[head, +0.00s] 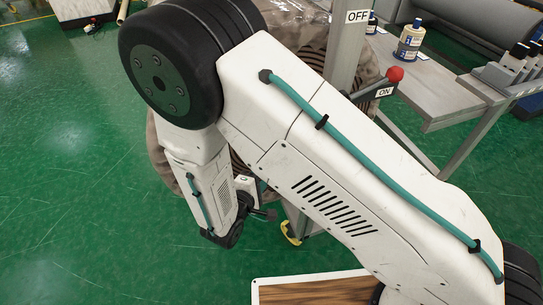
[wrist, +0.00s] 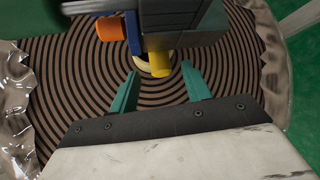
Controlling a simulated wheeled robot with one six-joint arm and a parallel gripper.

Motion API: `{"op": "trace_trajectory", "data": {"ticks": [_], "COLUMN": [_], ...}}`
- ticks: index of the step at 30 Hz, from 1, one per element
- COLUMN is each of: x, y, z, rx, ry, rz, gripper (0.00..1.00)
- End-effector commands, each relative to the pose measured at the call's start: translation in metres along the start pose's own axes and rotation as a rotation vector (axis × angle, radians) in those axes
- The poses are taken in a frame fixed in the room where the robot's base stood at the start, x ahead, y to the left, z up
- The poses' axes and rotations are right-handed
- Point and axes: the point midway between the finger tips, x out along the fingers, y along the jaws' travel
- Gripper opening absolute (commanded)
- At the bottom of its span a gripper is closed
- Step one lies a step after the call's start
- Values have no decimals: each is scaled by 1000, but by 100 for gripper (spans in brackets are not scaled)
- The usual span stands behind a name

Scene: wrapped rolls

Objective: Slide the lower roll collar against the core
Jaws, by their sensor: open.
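The wrapped roll's end face (wrist: 75,85) fills much of the wrist view, with dark and brown rings. A pale ring, apparently the core (wrist: 140,66), shows partly at its middle. A yellow cylindrical part (wrist: 160,66) sits in front of the core, below a grey block (wrist: 180,20). A blue part (wrist: 131,35) and an orange knob (wrist: 110,28) are beside the block. I cannot tell which part is the collar. My gripper (wrist: 160,68) is open, its teal fingers either side of the yellow part, with nothing visibly held. In the head view my arm hides most of the roll (head: 160,150).
A grey post with an OFF label (head: 357,16) stands behind my arm. A red-knobbed lever (head: 394,75) sits by an ON label. A grey bench (head: 440,85) with a bottle (head: 409,42) is at the right. Green floor (head: 70,170) is clear at the left.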

Motion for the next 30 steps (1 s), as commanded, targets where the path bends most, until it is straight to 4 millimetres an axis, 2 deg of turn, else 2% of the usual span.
{"op": "trace_trajectory", "data": {"ticks": [12, 16, 23, 24, 29, 30], "x": [58, 66, 68, 68, 68, 68], "y": [0, 0, 0, 0, 0, 0], "z": [-3, -2, -2, -2, -2, -2], "rx": [-1, -1, -1, -1, -1, -1], "ry": [4, 3, 2, 2, 2, 2], "rz": [-1, -1, -1, -1, -1, -1], "gripper": [48, 48, 48, 45, 1, 0]}}
